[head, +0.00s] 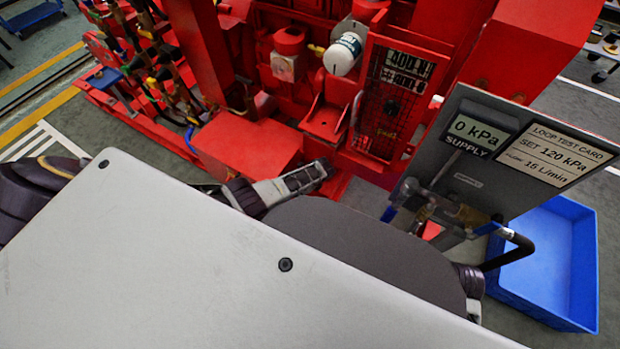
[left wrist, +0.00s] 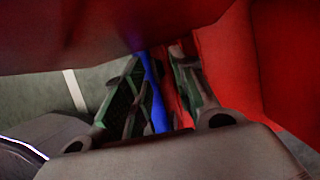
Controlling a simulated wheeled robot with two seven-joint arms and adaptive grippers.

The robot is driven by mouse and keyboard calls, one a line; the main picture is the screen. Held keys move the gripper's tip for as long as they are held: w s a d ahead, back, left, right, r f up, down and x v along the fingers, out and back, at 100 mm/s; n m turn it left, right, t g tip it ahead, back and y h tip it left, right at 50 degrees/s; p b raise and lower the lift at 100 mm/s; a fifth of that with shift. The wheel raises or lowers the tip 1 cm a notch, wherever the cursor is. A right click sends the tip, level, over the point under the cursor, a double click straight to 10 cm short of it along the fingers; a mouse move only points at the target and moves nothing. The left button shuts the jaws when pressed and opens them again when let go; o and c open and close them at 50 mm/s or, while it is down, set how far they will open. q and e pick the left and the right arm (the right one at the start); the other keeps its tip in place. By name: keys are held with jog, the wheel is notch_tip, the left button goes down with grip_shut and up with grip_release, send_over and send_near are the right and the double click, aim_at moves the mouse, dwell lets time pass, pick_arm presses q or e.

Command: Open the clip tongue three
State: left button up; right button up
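I cannot make out clip tongue three in either view. My left gripper (head: 312,178) is in front of the red pumpset (head: 250,150), low beside its frame, partly hidden behind my own grey body. In the left wrist view its two fingers (left wrist: 157,80) stand apart with a gap between them. A blue strip (left wrist: 152,88) and red surfaces show through that gap. I cannot tell whether the fingers touch anything. A large red surface (left wrist: 60,35) hangs close over the fingers.
A grey panel (head: 470,160) with a 0 kPa supply display and a test card stands at the right, with hose fittings (head: 440,208) below. A blue bin (head: 550,260) sits on the floor there. Several pipes and valves (head: 155,75) are at the upper left.

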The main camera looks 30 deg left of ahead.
pick_arm(q)
jog(key=v, duration=1.1)
dwell(0.6)
jog(key=shift+r, duration=0.15)
dwell(0.3)
